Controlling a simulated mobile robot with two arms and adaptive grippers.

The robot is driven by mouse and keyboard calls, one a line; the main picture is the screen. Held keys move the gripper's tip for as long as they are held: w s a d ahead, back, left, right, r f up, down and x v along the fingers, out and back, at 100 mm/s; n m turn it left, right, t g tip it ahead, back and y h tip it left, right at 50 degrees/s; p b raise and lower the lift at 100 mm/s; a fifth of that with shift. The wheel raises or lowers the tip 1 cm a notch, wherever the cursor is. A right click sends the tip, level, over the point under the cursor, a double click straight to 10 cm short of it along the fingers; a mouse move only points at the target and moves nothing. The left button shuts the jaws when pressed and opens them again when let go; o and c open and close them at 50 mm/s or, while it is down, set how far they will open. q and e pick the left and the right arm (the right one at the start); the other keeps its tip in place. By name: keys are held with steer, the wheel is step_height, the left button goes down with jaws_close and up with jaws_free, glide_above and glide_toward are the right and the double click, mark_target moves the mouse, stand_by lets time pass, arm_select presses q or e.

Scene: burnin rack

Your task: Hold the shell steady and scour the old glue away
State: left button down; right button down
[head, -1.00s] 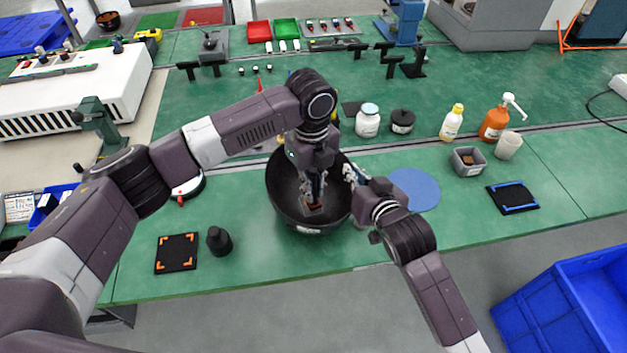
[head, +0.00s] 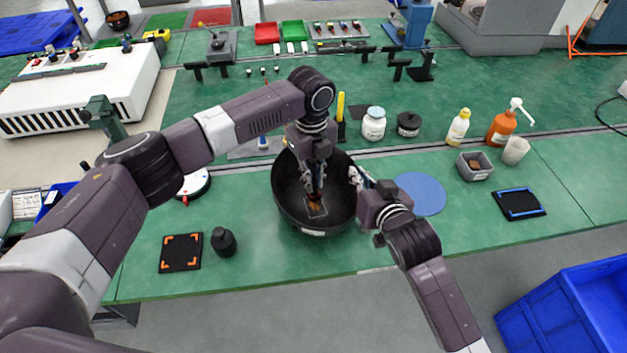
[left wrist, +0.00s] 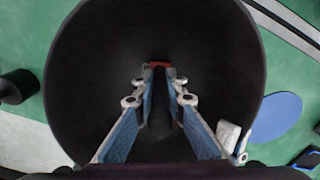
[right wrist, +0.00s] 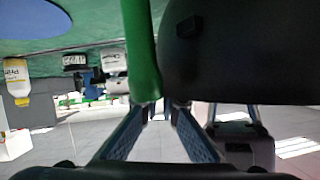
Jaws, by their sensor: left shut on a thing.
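The black bowl-shaped shell (head: 285,200) stands on the green bench, its open side up. My left gripper (head: 313,190) reaches down inside it and is shut on a black-handled tool. In the left wrist view the tool's handle (left wrist: 161,105) lies between the fingers, with a red end (left wrist: 158,64) beyond the tips. In the head view a brownish, outlined patch (head: 316,209) shows on the shell's inner wall under the tool; contact is unclear. My right gripper (head: 357,178) is at the shell's right rim. In the right wrist view its fingertips (right wrist: 165,106) are apart, close beside the shell wall (right wrist: 240,60).
A blue disc (head: 420,193) lies right of the shell, beside a grey bin (head: 474,164). A black cup-like object (head: 223,242) and an orange-cornered mat (head: 180,252) are front left. Bottles and jars stand behind. A blue crate (head: 570,310) is beyond the front edge.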

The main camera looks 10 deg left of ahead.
arm_select(q)
steer(key=s, duration=0.1)
steer(key=s+d, duration=0.1)
steer(key=s, duration=0.2)
steer(key=shift+s+d+r, duration=0.25)
steer(key=shift+d+r, duration=0.1)
steer(key=shift+s+a, duration=0.15)
steer(key=shift+s, duration=0.05)
steer(key=shift+w+a+r, duration=0.1)
steer(key=shift+w+a, duration=0.4)
steer(key=shift+w, duration=0.35)
steer(key=shift+w+a, duration=0.25)
steer(key=shift+w, duration=0.4)
steer(key=shift+w+a, duration=0.2)
steer(key=shift+w, duration=0.4)
steer(key=shift+w+a, duration=0.25)
steer(key=shift+w, duration=0.4)
steer(key=shift+s+d+r, duration=0.1)
steer(key=shift+s+d, duration=0.2)
steer(key=shift+s, duration=0.45)
steer(key=shift+s+d, duration=0.35)
steer(key=shift+s, duration=0.55)
steer(key=shift+s+d, duration=0.35)
steer(key=shift+s, duration=0.5)
steer(key=shift+s+d+f, duration=0.1)
steer(key=shift+s+f, duration=0.35)
steer(key=shift+f, duration=0.1)
steer(key=shift+w+r, duration=0.15)
steer(key=shift+r, duration=3.7)
